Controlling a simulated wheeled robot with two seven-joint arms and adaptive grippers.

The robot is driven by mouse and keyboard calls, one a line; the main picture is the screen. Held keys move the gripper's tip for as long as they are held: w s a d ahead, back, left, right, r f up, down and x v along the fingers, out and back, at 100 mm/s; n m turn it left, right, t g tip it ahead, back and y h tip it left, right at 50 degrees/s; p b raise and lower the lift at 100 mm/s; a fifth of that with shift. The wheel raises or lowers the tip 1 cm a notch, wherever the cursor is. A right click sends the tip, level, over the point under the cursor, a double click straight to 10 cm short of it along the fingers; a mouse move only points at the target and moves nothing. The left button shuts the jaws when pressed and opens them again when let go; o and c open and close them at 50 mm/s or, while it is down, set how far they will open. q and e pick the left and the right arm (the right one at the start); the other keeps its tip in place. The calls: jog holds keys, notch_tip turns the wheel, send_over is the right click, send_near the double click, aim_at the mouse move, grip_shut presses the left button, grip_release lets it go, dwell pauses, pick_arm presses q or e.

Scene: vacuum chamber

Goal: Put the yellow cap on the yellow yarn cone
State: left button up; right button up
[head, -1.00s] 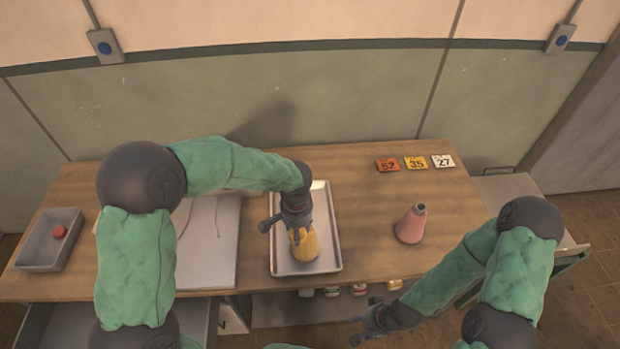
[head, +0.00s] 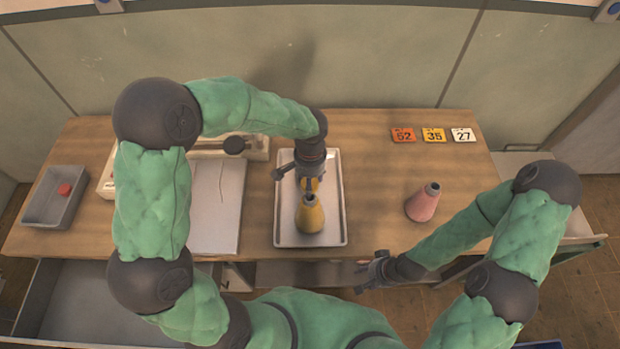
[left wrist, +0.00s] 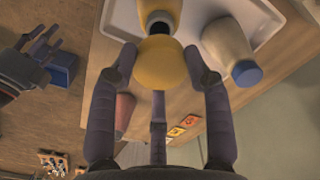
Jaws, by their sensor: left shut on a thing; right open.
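The yellow yarn cone (head: 310,216) stands upright on the tray (head: 282,232), its dark top bare. It also shows in the left wrist view (left wrist: 160,12), partly cut off. My left gripper (head: 311,182) is shut on the yellow cap (left wrist: 160,62), a rounded dome between its fingers. My right gripper (head: 374,271) is open and empty in front of the table's front edge.
A pink cone (head: 423,203) stands right of the tray. A cream cone with a blue cap (left wrist: 230,48) shows beside the yellow cone in the left wrist view. Number cards (head: 433,135) lie at the back. A grey bin (head: 45,208) holds a red piece. An open drawer is at lower left.

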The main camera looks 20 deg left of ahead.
pick_arm(q)
jog(key=shift+f+b, duration=2)
jog(key=shift+f, duration=0.7)
jog(key=shift+f+b, duration=0.15)
jog(key=shift+b, duration=0.2)
jog(key=shift+f+b, duration=1.2)
jog(key=shift+f, duration=0.2)
jog(key=o, duration=0.9)
jog(key=shift+r, duration=0.1)
notch_tip(320, 180, up, 12)
jog(key=shift+f, duration=0.1)
